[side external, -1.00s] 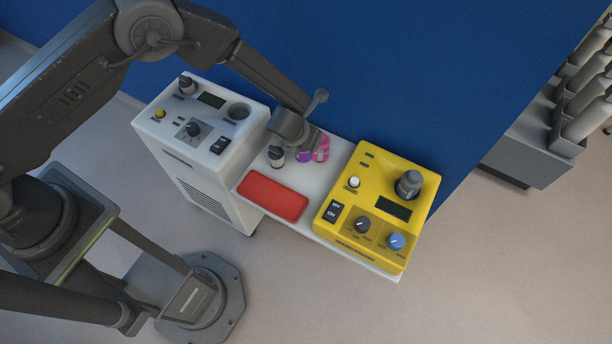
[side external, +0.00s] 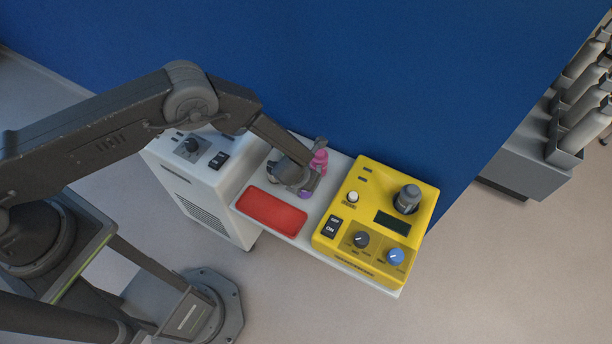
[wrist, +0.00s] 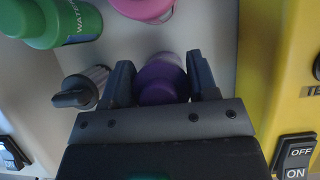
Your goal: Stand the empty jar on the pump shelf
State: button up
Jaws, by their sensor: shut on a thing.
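My gripper (wrist: 160,85) is shut on a purple-topped container (wrist: 160,80), with one finger on each side of it. Its body shows pale beyond the purple top; whether it is the empty jar, I cannot tell. In the side view my gripper (side external: 298,180) is low over the white shelf (side external: 325,207), and a bit of purple (side external: 305,194) shows beside it. I cannot tell whether the container touches the shelf. A clear or grey container with a dark top (wrist: 82,90) stands just left of my gripper in the wrist view.
A pink bottle (side external: 319,160) stands close behind my gripper. A green water bottle (wrist: 60,22) is at the wrist view's upper left. A red tray (side external: 272,211) lies in front. The yellow unit (side external: 346,232) bounds the shelf on the right, a white unit (side external: 207,185) on the left.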

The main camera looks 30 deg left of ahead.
jog(key=shift+f, duration=0.1)
jog(key=o, duration=1)
jog(key=shift+s+r, duration=0.1)
jog(key=shift+r, duration=0.25)
jog(key=v, duration=1.1)
jog(key=shift+s+r, duration=0.15)
jog(key=shift+r, duration=0.1)
